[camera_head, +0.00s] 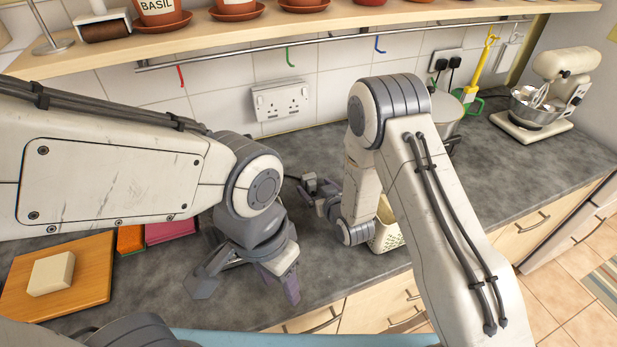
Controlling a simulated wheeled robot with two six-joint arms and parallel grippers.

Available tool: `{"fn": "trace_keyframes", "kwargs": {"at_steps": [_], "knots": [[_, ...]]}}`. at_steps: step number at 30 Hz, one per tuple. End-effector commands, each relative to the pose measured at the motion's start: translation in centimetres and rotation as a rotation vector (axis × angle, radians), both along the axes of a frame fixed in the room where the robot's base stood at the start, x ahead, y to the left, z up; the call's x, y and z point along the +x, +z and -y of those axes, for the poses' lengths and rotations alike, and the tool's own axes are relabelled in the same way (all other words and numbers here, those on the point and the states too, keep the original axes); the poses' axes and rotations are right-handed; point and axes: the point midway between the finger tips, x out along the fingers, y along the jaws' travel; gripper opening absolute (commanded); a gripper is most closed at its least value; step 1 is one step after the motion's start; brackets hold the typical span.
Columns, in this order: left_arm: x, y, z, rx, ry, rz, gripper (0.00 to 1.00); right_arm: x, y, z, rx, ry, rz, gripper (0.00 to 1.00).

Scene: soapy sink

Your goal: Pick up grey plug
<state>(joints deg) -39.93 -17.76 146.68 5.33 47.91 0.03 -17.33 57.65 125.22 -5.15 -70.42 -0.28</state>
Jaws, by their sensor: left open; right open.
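A small grey plug (310,181) appears to lie on the dark worktop near the back wall, with a dark cable running from its left side. It is partly covered by my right gripper (318,196), which is open with its fingers close around or beside it; I cannot tell whether they touch it. My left gripper (246,284) is open and empty, pointing down over the worktop, nearer the front edge and left of the plug.
A double socket (282,101) is on the tiled wall. A cutting board (88,280) with a pale block (51,273) lies at left, beside orange and pink sponges. A cream basket (386,236) stands behind my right arm. A pot (446,116) and mixer (562,80) stand at right.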

Motion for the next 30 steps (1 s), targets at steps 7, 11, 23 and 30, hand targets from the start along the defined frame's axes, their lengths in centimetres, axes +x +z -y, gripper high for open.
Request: {"fn": "trace_keyframes", "kwargs": {"at_steps": [7,11,23,30], "knots": [[0.0,0.9,0.0,0.000,0.001,0.000,0.50,1.9,-0.8,-0.8,0.000,-0.001,-0.002,0.90],[0.0,0.8,0.0,0.000,0.001,0.000,0.50,1.9,-0.9,-0.8,0.000,-0.001,-0.002,0.90],[0.0,0.8,0.0,0.000,0.000,0.000,0.50,1.9,-0.8,-0.8,0.000,0.000,0.000,0.00],[0.0,0.7,0.0,0.000,0.000,0.000,0.50,2.0,-0.6,-0.8,0.000,0.000,0.001,0.00]]}}
